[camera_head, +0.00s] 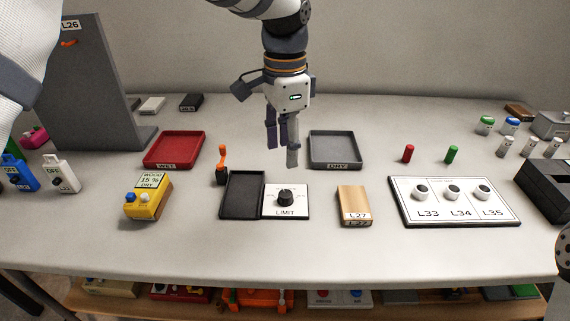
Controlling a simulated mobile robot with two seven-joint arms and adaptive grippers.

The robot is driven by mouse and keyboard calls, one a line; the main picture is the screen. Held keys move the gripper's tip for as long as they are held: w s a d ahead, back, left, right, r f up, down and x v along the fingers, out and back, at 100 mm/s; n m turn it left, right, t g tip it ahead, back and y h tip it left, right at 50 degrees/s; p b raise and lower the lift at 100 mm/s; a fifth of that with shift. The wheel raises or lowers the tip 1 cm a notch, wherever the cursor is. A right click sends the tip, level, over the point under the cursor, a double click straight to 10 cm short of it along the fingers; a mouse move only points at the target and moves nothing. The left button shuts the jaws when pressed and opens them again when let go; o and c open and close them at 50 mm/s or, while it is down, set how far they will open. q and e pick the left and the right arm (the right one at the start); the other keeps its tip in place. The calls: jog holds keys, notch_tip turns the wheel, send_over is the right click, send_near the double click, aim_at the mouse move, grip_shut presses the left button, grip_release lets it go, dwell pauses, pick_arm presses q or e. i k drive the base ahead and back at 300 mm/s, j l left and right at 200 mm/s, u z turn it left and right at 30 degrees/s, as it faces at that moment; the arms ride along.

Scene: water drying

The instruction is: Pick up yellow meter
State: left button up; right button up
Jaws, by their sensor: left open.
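The yellow meter (147,197) lies on the table at the left of centre, in front of the red WET tray. My left gripper (283,152) hangs over the middle of the table, to the right of the meter and above the area behind the LIMIT dial. Its fingers point down, are apart and hold nothing. My right gripper is not in view.
The red tray (175,149) and grey DRY tray (335,149) stand behind. A black tray (242,194), LIMIT panel (298,199), wooden block L27 (354,205) and white panel (453,201) sit to the right. An orange-handled tool (222,166) stands between. Bare table lies in front of the meter.

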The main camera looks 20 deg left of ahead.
aim_at(155, 184)
jog(key=k, duration=1)
